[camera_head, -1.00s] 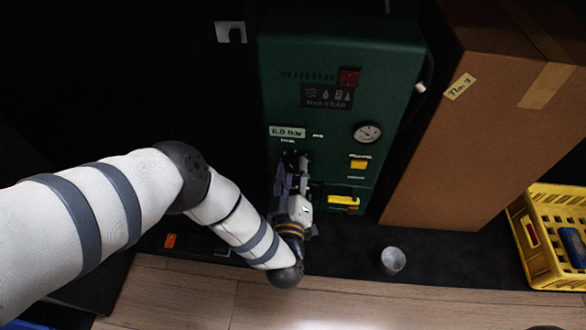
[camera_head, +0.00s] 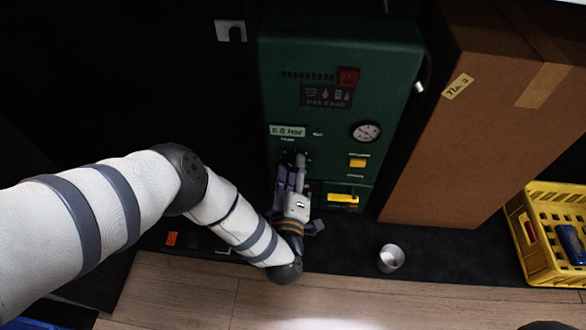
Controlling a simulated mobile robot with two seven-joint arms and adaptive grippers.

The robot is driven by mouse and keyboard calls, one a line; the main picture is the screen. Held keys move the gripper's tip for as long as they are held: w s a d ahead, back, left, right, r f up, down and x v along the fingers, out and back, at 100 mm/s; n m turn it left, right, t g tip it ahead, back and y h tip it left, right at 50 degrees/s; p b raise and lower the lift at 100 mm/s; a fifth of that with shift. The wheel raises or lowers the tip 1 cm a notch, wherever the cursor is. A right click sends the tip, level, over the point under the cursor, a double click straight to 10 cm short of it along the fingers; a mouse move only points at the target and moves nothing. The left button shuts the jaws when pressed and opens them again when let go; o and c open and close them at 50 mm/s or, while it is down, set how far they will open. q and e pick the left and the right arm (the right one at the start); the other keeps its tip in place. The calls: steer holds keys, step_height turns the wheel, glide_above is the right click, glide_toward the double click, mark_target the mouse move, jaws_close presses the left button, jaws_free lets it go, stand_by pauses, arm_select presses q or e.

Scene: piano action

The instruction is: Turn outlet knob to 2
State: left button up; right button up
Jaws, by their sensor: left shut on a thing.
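A dark green machine (camera_head: 335,70) stands upright at the back, with a small display (camera_head: 287,131), a round gauge (camera_head: 366,132) and yellow parts on its front. My left gripper (camera_head: 296,163) reaches up to the machine's front just below the display and is shut on a dark knob (camera_head: 305,155) there. The gripper hides most of the knob, so I cannot read its setting. My right gripper is not in view.
A tall brown cardboard box (camera_head: 490,110) stands right of the machine. A yellow crate (camera_head: 545,270) with a blue item (camera_head: 570,244) is at the far right. A small metal cup (camera_head: 391,258) stands on the dark mat (camera_head: 345,245) before the machine.

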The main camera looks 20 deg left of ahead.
arm_select(q)
steer(key=o, duration=1.2)
steer(key=shift+d, duration=0.1)
steer(key=shift+c, duration=0.2)
steer(key=v, duration=1.2)
